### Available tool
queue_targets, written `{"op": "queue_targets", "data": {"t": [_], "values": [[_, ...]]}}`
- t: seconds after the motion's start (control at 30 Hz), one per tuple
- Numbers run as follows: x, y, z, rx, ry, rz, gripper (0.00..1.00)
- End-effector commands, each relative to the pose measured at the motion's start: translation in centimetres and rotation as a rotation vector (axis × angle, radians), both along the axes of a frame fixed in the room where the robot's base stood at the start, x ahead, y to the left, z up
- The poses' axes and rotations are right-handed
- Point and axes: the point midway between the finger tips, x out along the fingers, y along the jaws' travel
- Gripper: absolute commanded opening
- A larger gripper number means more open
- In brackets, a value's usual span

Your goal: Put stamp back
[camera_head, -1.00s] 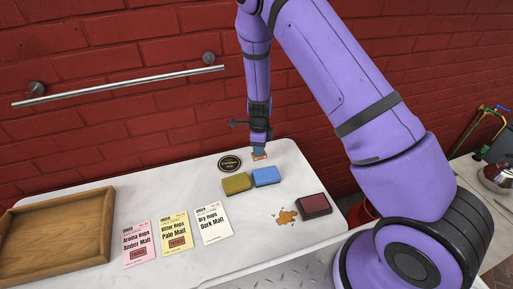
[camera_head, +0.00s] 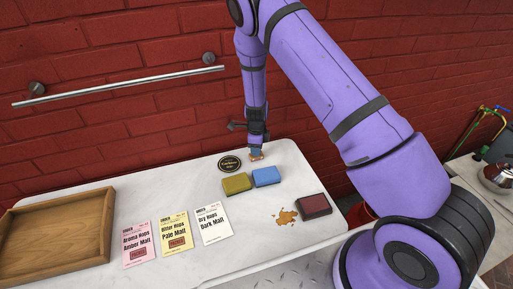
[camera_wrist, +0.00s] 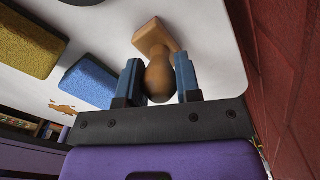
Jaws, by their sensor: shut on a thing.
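The wooden stamp (camera_wrist: 158,72) has a rounded handle and a square base. In the wrist view its handle is between the two blue fingers of my gripper (camera_wrist: 159,82), which is shut on it. In the head view my gripper (camera_head: 256,148) points down at the far side of the white table, and the stamp (camera_head: 257,157) is at its tip. The base is at or very near the table top; I cannot tell if it touches. A black round disc (camera_head: 230,163) lies just left of the stamp. A dark-red ink pad (camera_head: 314,205) lies nearer, to the right.
A yellow sponge (camera_head: 236,183) and a blue sponge (camera_head: 266,176) lie just in front of the stamp. Pink (camera_head: 140,240), yellow (camera_head: 177,234) and white (camera_head: 212,222) cards lie left. A brown spill (camera_head: 286,217) is beside the ink pad. A wooden tray (camera_head: 105,225) stands far left.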

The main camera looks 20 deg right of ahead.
Motion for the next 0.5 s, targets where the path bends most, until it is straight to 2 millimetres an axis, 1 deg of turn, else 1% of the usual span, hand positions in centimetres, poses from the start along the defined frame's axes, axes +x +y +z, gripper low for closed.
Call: {"op": "queue_targets", "data": {"t": [0.03,0.07,0.1,0.13,0.17,0.4,0.5], "values": [[-0.01,0.0,-0.18,0.0,0.0,0.0,0.07],[-0.01,0.0,-0.13,0.0,0.0,0.0,0.38],[0.0,-0.01,-0.12,0.0,0.0,0.0,0.47],[0.0,-0.01,-0.12,0.0,0.0,0.0,0.54],[0.0,-0.01,-0.11,0.0,0.0,0.0,0.57],[0.0,-0.01,-0.07,0.0,0.0,0.0,0.57],[0.04,0.0,0.35,0.0,-0.001,0.0,0.57]]}}
